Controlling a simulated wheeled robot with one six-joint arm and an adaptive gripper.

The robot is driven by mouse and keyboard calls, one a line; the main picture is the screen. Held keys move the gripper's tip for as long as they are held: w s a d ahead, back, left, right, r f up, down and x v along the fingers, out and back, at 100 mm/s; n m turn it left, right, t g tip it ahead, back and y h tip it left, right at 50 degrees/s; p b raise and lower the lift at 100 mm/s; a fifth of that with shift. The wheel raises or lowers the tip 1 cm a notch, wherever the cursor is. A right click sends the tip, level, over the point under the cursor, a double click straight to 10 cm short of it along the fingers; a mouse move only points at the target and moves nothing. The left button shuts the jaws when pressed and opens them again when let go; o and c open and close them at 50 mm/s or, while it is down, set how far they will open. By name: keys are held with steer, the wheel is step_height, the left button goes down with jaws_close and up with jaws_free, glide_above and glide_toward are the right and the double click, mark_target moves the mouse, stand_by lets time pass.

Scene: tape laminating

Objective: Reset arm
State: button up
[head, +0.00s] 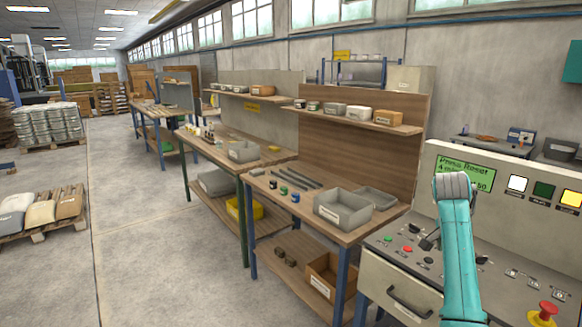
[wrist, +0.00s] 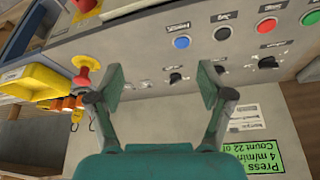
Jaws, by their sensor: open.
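My arm is the turquoise one at the right of the head view. My gripper (head: 429,238) shows there only in part, over the control panel, with its fingers partly hidden by the arm. In the wrist view my gripper (wrist: 160,80) is open, with nothing between its fingers. A green screen with upside-down text (wrist: 262,160) shows in the wrist view.
A red emergency stop (head: 543,314) stands up at the panel's right front. White, green and yellow square buttons (head: 543,189) sit on the upright face. A workbench (head: 300,212) with grey bins (head: 343,210) stands left of the panel. The floor (head: 145,230) farther left is open.

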steer(key=s+a+f+n+t, duration=0.1)
steer(key=s+a+f, duration=0.1)
steer(key=f, duration=0.6)
steer(key=s+a+f+n+t, duration=0.1)
steer(key=s+a+f+n, duration=0.1)
steer(key=f, duration=0.6)
steer(key=s+a+f+n+t, duration=0.1)
steer(key=s+a+f, duration=0.15)
steer(key=f, duration=0.65)
steer(key=s+a+f+n+t+y, duration=0.1)
steer(key=s+a+f+n+t, duration=0.1)
steer(key=s+a+f, duration=0.55)
steer(key=s+a+f+n+t, duration=0.2)
steer(key=s+f, duration=0.3)
steer(key=s, duration=0.5)
steer(key=s+a+r+n+t+y, duration=0.1)
steer(key=s+a+n, duration=0.15)
steer(key=s, duration=0.75)
steer(key=s+a+r+n+t+y, duration=0.15)
steer(key=s+a, duration=0.25)
steer(key=s, duration=0.6)
steer(key=s+a+r+t, duration=0.1)
steer(key=s+r, duration=0.7)
steer(key=r, duration=0.1)
steer(key=s+a+r+n+t, duration=0.1)
steer(key=s+r+t, duration=0.1)
steer(key=s+r, duration=0.7)
steer(key=shift+a+r, duration=0.3)
steer(key=shift+r, duration=0.1)
